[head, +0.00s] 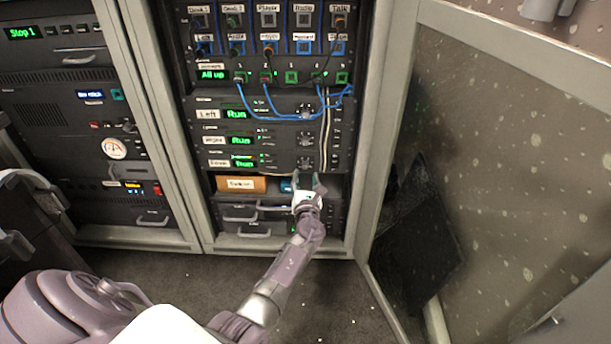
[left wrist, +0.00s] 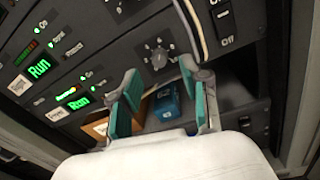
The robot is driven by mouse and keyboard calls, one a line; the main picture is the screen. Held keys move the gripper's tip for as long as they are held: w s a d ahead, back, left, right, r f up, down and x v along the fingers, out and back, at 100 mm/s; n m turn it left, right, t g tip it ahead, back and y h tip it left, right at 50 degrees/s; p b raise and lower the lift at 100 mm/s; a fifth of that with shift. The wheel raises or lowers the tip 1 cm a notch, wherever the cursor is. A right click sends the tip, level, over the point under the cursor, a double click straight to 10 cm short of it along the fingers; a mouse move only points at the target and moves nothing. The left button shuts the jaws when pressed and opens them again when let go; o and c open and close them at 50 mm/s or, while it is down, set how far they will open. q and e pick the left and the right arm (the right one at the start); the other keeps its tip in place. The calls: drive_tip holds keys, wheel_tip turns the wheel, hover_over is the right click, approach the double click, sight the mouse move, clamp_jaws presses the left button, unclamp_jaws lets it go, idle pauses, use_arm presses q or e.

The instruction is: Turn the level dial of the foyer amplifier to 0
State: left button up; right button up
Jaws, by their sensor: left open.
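The amplifier with the lowest green "Run" display (head: 243,163) has a small blurred label that I take for the foyer one. Its dark round level dial (head: 305,163) is at the right of its front. My left gripper (head: 308,181) is open, just below the dial in the head view. In the left wrist view its two teal-padded fingers (left wrist: 160,74) stand apart, with the dial just beyond and between their tips. No contact is visible. My right gripper is not in view.
Two similar amplifiers (head: 237,114) sit above, with blue patch cables (head: 285,117) hanging in front. Below is an open shelf with an orange-brown box (head: 240,184) and a blue object (left wrist: 167,103). On/off switches (left wrist: 223,15) are right of the dial. An open cabinet door (head: 510,150) stands at right.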

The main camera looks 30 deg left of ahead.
sight(305, 167)
use_arm(q)
drive_tip(key=shift+b+x, duration=0.65)
drive_tip(key=shift+x, duration=1.35)
clamp_jaws()
